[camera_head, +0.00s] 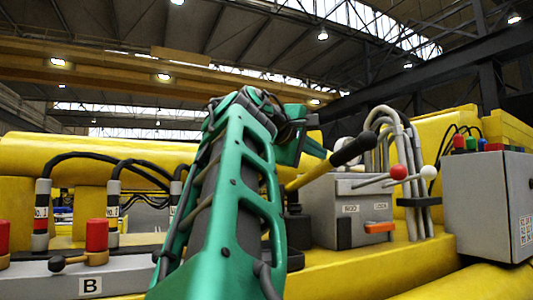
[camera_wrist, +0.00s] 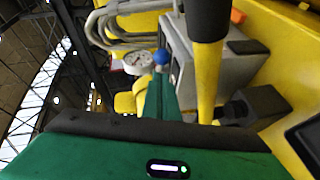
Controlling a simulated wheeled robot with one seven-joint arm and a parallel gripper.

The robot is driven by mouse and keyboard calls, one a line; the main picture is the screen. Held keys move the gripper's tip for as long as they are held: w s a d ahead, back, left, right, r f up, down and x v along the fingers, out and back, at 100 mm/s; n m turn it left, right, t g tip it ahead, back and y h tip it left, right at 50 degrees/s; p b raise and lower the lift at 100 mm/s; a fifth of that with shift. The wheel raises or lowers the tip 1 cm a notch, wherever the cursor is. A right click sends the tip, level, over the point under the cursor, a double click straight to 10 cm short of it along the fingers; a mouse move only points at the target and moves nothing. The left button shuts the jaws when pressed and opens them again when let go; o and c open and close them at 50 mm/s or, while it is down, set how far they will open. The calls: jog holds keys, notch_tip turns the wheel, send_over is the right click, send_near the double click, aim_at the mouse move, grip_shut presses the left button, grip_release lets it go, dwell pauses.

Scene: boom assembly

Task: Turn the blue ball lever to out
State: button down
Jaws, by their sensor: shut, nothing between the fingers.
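The blue ball (camera_wrist: 161,57) of the lever shows in the wrist view, just beyond the tips of my green fingers. I cannot tell whether they touch it. Its rod is hidden. In the head view the blue ball is not visible. My gripper (camera_wrist: 159,78) is shut and empty in the wrist view. In the head view my gripper (camera_head: 318,150) is partly seen past the green arm, by the black-handled yellow lever. The grey control box (camera_head: 352,190) stands to the right with two labels on its front.
A yellow lever with a black handle (camera_head: 353,149) rises close to my gripper. Red-ball (camera_head: 398,172) and white-ball (camera_head: 428,172) levers stick out at right. Grey bent pipes (camera_head: 393,140) stand behind. A white gauge (camera_wrist: 138,62) is close to the blue ball.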

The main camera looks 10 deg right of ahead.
jog(key=shift+d+f, duration=0.3)
jog(key=shift+d, duration=0.5)
jog(key=d, duration=0.1)
jog(key=s+d, duration=0.1)
jog(key=d, duration=0.1)
jog(key=shift+s, duration=0.25)
